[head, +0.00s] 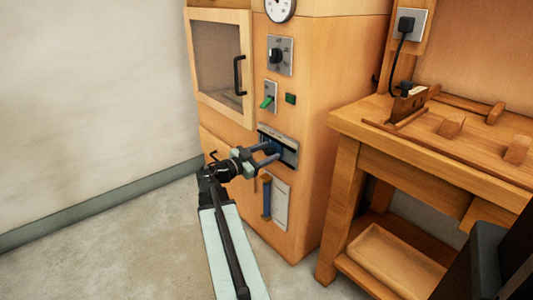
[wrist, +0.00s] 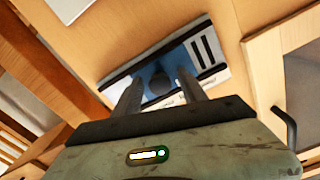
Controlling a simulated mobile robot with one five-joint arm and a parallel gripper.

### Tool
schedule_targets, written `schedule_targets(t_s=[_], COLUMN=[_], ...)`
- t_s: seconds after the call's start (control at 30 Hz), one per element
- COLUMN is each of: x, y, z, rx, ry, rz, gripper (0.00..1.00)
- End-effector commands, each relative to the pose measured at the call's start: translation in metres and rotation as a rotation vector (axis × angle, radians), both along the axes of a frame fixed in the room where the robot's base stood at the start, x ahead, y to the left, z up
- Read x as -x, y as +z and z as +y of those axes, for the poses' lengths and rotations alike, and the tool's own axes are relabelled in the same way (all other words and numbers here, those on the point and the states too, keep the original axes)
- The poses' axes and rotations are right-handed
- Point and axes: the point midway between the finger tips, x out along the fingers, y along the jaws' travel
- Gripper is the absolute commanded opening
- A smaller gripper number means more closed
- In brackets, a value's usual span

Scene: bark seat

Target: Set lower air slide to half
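The air slide panel (head: 291,153) is a grey metal plate on the front of the wooden cabinet, below the green switch. A round dark knob (wrist: 160,84) shows in that recess. My gripper (head: 277,151) is open in front of the panel. In the wrist view its fingertips (wrist: 158,84) lie on either side of the knob, with visible gaps. I cannot tell how deep the fingers reach, or the slide's exact setting.
Above are a dial (head: 280,8), a rotary knob (head: 277,55) and a green lever (head: 267,102). A plate with a blue vertical bar (head: 267,198) sits below. A windowed door (head: 218,58) is at upper left. A wooden workbench (head: 375,122) stands right; floor at left is clear.

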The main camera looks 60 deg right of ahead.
Motion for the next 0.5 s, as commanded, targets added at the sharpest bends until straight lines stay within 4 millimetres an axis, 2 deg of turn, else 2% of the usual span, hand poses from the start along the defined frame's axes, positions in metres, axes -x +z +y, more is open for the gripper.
schedule_targets(t_s=[0.13, 0.4, 0.5], x=[-0.005, -0.021, -0.024], y=[0.000, 0.000, 0.000], z=[0.015, 0.064, 0.072], rx=[0.001, 0.000, 0.000], ry=[0.002, 0.002, 0.003], rz=[0.000, 0.000, 0.000], gripper=[0.50, 0.50, 0.50])
